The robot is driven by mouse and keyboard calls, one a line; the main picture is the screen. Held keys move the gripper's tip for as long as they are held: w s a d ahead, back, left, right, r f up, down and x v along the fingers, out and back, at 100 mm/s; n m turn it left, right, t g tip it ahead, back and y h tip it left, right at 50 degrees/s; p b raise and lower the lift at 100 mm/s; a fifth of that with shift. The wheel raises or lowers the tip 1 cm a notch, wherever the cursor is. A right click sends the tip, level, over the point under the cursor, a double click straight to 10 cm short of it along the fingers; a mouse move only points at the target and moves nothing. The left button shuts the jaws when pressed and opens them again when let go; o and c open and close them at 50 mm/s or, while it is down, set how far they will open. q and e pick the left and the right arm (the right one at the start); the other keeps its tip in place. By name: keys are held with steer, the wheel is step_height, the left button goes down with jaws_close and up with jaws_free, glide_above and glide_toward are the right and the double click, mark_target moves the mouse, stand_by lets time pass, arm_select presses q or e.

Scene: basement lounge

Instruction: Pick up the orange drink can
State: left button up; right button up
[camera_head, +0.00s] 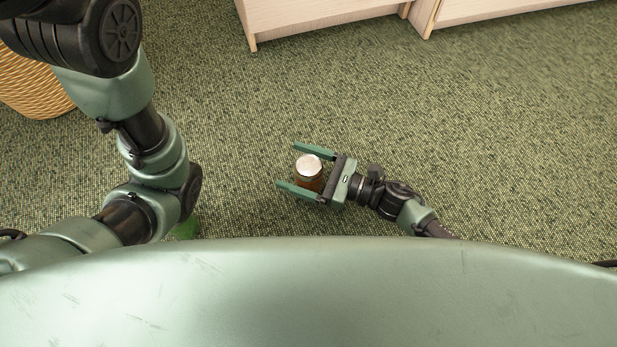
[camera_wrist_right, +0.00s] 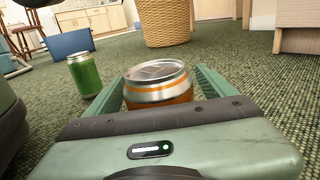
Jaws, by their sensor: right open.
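The orange drink can (camera_head: 309,168) stands upright on the green carpet, its silver top showing in the head view. In the right wrist view the can (camera_wrist_right: 158,92) shows its silver rim and orange band; its lower part is hidden behind my gripper's body. My right gripper (camera_head: 288,165) is open, low over the carpet, with one finger on each side of the can. Small gaps seem to show beside the can; I cannot tell whether either finger touches it. My left arm is at the left of the head view, but its gripper is out of the picture.
A green can (camera_wrist_right: 84,75) stands to the left of the orange can in the right wrist view. A wicker basket (camera_wrist_right: 164,22) is behind. Pale wooden furniture (camera_head: 320,14) stands at the back in the head view. The carpet (camera_head: 500,130) on the right is clear.

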steer(key=shift+a, duration=0.1)
steer(key=c, duration=1.4)
steer(key=shift+r, duration=0.1)
steer(key=shift+c, duration=0.2)
